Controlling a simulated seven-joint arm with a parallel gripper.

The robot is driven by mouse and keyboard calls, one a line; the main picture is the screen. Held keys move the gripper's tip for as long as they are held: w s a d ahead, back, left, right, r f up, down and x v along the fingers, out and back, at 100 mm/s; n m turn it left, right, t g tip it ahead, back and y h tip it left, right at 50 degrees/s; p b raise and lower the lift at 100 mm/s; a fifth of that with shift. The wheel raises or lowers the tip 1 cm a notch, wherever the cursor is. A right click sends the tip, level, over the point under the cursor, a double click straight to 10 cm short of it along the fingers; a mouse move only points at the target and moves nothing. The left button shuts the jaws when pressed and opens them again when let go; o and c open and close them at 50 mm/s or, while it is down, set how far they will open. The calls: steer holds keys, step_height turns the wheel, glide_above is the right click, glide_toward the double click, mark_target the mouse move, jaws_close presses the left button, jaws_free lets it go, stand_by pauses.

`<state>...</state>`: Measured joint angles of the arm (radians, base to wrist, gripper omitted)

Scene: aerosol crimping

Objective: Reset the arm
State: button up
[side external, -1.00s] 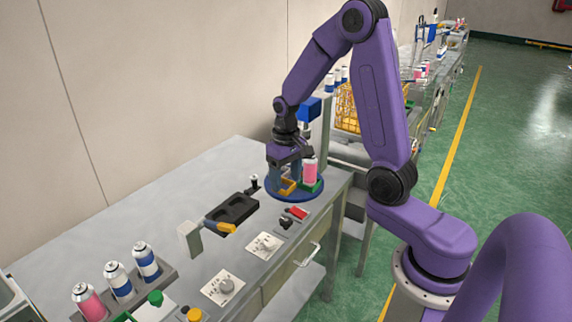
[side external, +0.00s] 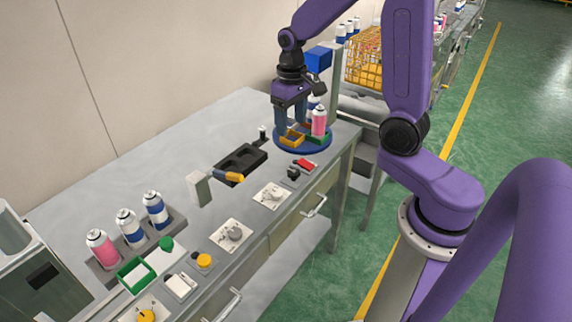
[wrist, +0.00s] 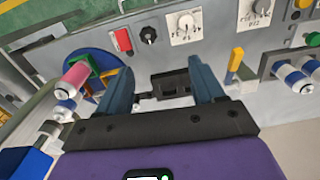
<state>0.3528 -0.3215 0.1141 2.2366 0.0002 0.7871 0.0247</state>
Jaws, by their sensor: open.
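My gripper (side external: 292,128) is open, fingers pointing down by the blue round turntable (side external: 318,150). In the wrist view my gripper (wrist: 161,85) has nothing between its fingers. The turntable carries a yellow square holder (side external: 291,138) and a green holder (side external: 318,140). A pink can (side external: 319,121) stands upright at the green holder, just right of the fingers. The pink can (wrist: 75,78) shows apart from the left finger in the wrist view. A blue-and-white can is partly hidden behind my gripper in the side view.
A black tray (side external: 240,158) and a grey post (side external: 198,190) stand on the bench left of my gripper. A rack (side external: 178,222) holds a pink can and blue-and-white cans. Knobs and a red switch (side external: 304,164) line the front. The bench's back is clear.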

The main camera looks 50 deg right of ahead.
steer(key=s+a+r+n, duration=0.2)
steer(key=s+a+n, duration=0.4)
steer(key=s+a, duration=0.3)
steer(key=s+a+r+n, duration=0.1)
steer(key=s+n, duration=0.6)
steer(key=s, duration=0.7)
steer(key=shift+s+a+r, duration=0.15)
steer(key=shift+a+r, duration=0.05)
steer(key=shift+a, duration=0.2)
stand_by(0.3)
